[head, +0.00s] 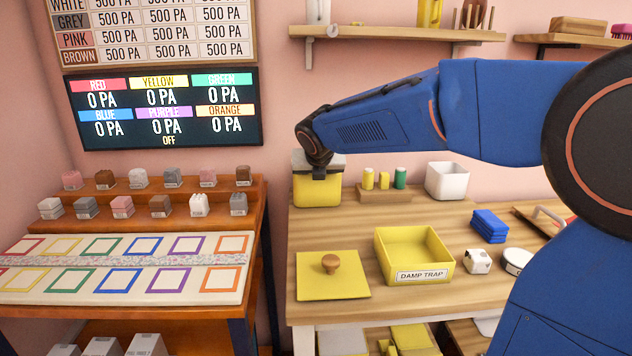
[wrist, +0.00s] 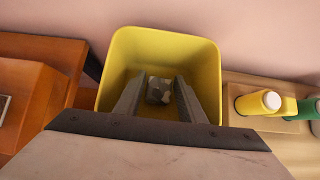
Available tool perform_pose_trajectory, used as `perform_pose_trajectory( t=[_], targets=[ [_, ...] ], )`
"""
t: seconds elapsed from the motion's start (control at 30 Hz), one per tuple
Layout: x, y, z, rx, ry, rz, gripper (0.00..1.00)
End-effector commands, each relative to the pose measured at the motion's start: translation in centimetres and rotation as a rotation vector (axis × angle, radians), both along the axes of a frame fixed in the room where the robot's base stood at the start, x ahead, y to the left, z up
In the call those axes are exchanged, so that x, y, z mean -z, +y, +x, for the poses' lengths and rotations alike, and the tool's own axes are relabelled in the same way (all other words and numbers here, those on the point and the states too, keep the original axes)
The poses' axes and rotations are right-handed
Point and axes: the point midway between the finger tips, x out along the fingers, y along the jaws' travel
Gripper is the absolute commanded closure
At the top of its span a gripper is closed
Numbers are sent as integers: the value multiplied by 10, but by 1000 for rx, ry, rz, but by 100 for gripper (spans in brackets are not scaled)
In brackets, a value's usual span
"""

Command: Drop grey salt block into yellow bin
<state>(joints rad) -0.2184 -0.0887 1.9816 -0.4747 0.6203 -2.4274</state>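The yellow bin (head: 317,190) stands at the back left of the wooden bench. In the wrist view, its open mouth (wrist: 118,55) is right below my gripper. My gripper (head: 318,172) is over the bin, and its two fingers (wrist: 162,84) point down into it. The fingers are apart. A small grey block (wrist: 158,90) shows low inside the bin, between the fingers in the picture, with a narrow dark gap beside the right finger. Its exact depth is hard to judge. In the head view the bin's inside and the block are hidden.
Yellow and green containers (head: 400,178) stand on a wooden stand right of the bin, near a white box (head: 447,181). A yellow damp trap tray (head: 413,256) and a yellow board with a knob (head: 333,275) lie in front. A shelf of blocks (head: 150,190) is left.

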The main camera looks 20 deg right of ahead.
Motion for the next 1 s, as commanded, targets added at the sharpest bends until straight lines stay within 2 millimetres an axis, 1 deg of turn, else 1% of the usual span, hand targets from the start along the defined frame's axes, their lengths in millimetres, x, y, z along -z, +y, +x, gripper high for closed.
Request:
perform_pose_trajectory(
  t=[0.03,0.13,0.17,0.5,0.7,0.83,1.0],
  targets=[
    [5,-1,-3,3,16,-2,50],
    [-5,-1,-3,4,14,0,50],
    [-9,1,-7,3,12,0,50],
    [-62,10,-49,0,5,0,50],
    [-86,13,-68,1,4,0,50],
    [-94,15,-76,0,4,-1,50],
    [-98,15,-80,1,5,0,50]
  ],
)
